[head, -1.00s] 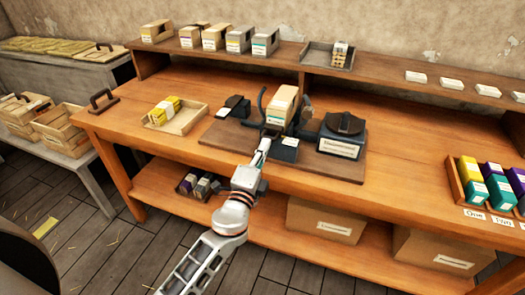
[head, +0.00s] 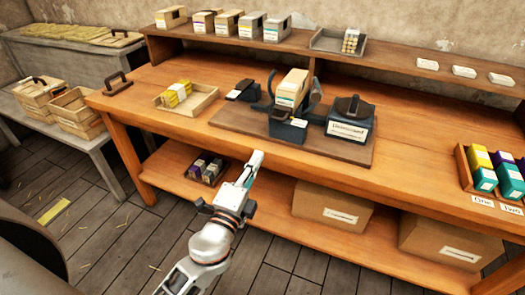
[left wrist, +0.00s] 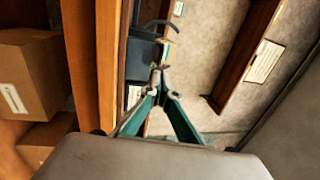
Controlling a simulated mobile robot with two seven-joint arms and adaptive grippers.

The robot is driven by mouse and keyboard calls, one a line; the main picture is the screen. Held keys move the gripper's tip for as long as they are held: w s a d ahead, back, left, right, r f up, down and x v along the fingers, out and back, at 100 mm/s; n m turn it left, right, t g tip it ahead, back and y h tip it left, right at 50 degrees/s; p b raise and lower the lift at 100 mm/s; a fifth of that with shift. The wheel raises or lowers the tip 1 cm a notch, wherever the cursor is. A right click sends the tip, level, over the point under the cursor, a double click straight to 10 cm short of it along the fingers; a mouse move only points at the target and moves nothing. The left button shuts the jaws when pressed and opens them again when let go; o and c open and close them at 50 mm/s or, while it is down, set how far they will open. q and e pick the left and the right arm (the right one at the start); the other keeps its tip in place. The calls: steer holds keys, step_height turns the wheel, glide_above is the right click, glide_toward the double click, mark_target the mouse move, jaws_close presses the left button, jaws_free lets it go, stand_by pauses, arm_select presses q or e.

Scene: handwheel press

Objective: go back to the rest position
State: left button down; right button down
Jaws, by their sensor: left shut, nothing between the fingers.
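My left gripper (head: 255,158) is in front of the workbench's front edge in the head view, apart from the things on the bench. Its green fingers meet at their tips in the left wrist view (left wrist: 158,82), with nothing between them. The handwheel press (head: 289,115) stands on a brown board (head: 235,125) at the middle of the bench, with a pale labelled box in it. The press also shows partly behind the fingertips in the left wrist view (left wrist: 142,55). My right gripper is in neither view.
The wooden workbench (head: 410,165) has a raised back shelf with boxes. A wooden tray (head: 200,104) with yellow packs lies left of the press, and a dark labelled box (head: 350,124) right of it. Cardboard boxes (head: 330,207) stand on the lower shelf.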

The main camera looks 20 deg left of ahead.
arm_select(q)
steer(key=shift+s, duration=0.35)
steer(key=shift+f, duration=0.1)
steer(key=s+f+n+g+h+p, duration=0.1)
steer(key=s+f+n+g, duration=0.3)
steer(key=s+f+n, duration=0.3)
steer(key=s+d+f+n+g+h+p, duration=0.1)
steer(key=s+f+n+g, duration=0.4)
steer(key=s+f, duration=0.9)
step_height(320, 180, down, 7)
steer(key=shift+d+r+n, duration=0.15)
steer(key=shift+n, duration=0.85)
